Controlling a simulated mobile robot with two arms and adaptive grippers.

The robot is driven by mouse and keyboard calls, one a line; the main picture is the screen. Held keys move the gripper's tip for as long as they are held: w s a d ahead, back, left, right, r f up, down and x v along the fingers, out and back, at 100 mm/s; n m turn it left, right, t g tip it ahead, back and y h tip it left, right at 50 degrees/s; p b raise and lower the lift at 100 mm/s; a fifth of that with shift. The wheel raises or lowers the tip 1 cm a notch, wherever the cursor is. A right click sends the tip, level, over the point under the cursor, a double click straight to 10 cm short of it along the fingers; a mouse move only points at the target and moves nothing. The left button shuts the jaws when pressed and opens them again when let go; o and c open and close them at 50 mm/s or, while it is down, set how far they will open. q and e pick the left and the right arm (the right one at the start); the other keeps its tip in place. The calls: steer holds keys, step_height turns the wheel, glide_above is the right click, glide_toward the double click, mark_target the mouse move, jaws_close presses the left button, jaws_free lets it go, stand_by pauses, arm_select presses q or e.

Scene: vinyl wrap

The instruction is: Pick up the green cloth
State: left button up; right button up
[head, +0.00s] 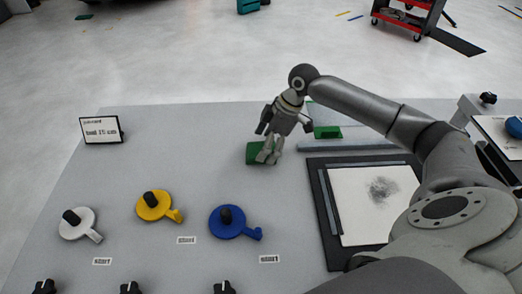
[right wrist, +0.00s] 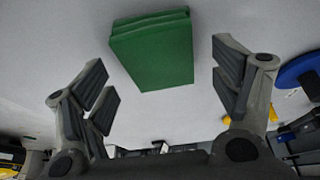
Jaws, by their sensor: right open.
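The green cloth (head: 252,153) is a small folded block lying on the grey table, partly hidden behind my right gripper in the head view. My right gripper (head: 266,157) points down at it from above. In the right wrist view the whole folded cloth (right wrist: 152,50) shows ahead of the fingers, toward the top and between the two sides. The right gripper (right wrist: 168,85) is open, with nothing between its pads, and the cloth looks apart from them. My left gripper is not in view.
A second green item (head: 327,132) lies behind a grey bar (head: 345,145). A dark-framed white panel (head: 352,215) lies to the right. White (head: 80,229), yellow (head: 153,209) and blue (head: 229,226) round tools lie at left and front. A small sign (head: 101,130) stands at the back left.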

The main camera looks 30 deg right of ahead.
steer(key=shift+x, duration=1.1)
steer(key=c, duration=1)
steer(key=shift+r, duration=0.2)
